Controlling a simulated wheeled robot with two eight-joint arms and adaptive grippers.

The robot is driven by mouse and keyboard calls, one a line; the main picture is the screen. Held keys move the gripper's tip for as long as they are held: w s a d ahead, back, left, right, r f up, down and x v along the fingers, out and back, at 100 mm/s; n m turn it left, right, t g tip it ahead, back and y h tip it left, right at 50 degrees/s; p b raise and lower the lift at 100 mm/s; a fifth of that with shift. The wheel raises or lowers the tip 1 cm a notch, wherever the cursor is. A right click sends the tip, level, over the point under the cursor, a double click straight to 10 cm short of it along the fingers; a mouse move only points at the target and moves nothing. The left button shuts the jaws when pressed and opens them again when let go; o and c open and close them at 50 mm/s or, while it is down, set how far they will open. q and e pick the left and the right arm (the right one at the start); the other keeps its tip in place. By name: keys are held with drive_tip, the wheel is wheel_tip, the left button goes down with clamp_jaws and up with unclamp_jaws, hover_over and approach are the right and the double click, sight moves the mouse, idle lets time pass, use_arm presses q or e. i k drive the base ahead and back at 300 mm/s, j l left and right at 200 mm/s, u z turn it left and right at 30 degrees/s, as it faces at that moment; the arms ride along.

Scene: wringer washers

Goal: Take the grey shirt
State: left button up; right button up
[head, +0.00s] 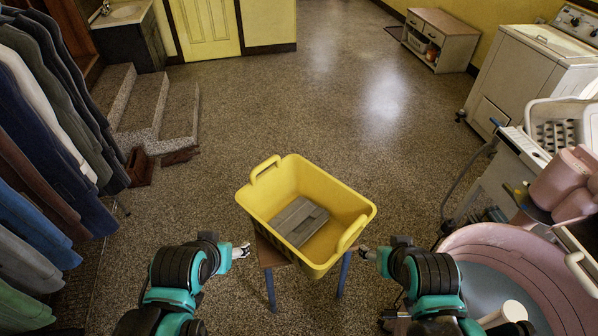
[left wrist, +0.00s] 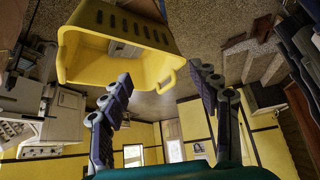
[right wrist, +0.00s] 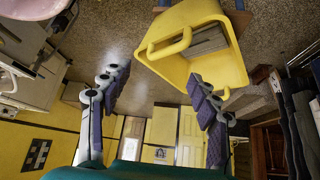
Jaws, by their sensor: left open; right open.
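A folded grey shirt (head: 299,221) lies flat on the bottom of a yellow basket (head: 355,204). The shirt also shows inside the basket in the right wrist view (right wrist: 208,41). My left gripper (head: 244,250) is open and empty, just outside the basket's left side. My right gripper (head: 366,252) is open and empty, just outside its right side, near the front right handle. Neither gripper touches the shirt.
The basket stands on a small stool (head: 271,254). Several garments (head: 40,110) hang along the left. A pink tub (head: 480,238) and a white washer (head: 530,65) stand at the right. Steps (head: 140,105) are at the back left. The speckled floor (head: 300,100) beyond the basket is clear.

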sight(298, 221)
drive_tip(key=j+z, duration=0.2)
drive_tip(key=z, duration=1.4)
drive_tip(key=k+j+z, duration=0.1)
drive_tip(key=k+j, duration=0.35)
drive_tip(key=k, duration=0.25)
drive_tip(key=z, duration=0.05)
